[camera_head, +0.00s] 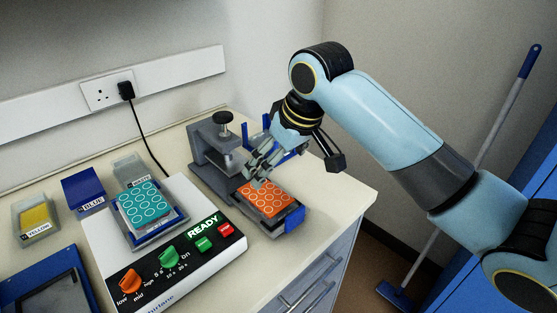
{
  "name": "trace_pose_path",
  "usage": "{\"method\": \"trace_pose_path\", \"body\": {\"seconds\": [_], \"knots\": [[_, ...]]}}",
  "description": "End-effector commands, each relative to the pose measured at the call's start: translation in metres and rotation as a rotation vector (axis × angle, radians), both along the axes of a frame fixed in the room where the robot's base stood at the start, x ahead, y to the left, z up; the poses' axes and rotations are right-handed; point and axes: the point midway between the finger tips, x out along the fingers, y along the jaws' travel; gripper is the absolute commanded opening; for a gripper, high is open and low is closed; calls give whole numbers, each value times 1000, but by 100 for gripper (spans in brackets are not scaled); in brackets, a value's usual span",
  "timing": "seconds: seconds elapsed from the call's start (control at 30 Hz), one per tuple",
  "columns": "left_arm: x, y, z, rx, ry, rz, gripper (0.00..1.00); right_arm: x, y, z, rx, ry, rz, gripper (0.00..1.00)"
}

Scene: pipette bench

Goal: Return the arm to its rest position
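My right arm reaches in from the right side of the picture and bends down over the bench. Its gripper (259,177) is over the grey stand, at the back edge of the orange well plate (266,200). The fingers are small and overlap the stand, so I cannot tell whether they are open, shut or touching the plate. The orange plate lies on the base of the grey stand (207,143), which has a black knob on top. My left gripper is not in view.
A white device (189,273) with dials and a "READY" label carries a teal well plate (143,203). Blue (84,190) and yellow (36,218) boxes stand at left. A blue tray (45,290) is front left. A mop (506,103) leans at right. The bench's right corner is clear.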

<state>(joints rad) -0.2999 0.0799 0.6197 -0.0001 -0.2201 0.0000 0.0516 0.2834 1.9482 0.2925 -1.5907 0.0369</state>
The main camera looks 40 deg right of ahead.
Motion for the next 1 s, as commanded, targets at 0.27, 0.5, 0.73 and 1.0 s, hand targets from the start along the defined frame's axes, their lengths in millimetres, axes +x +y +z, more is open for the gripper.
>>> {"method": "trace_pose_path", "body": {"seconds": [0.27,0.5,0.73,1.0], "knots": [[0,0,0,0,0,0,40,0,0,0,0,0,0,100],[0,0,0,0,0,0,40,-7,2,-4,-3,4,2,100],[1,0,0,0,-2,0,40,-85,23,-22,-37,31,18,100],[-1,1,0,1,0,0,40,-164,34,-20,-74,55,9,100]]}}
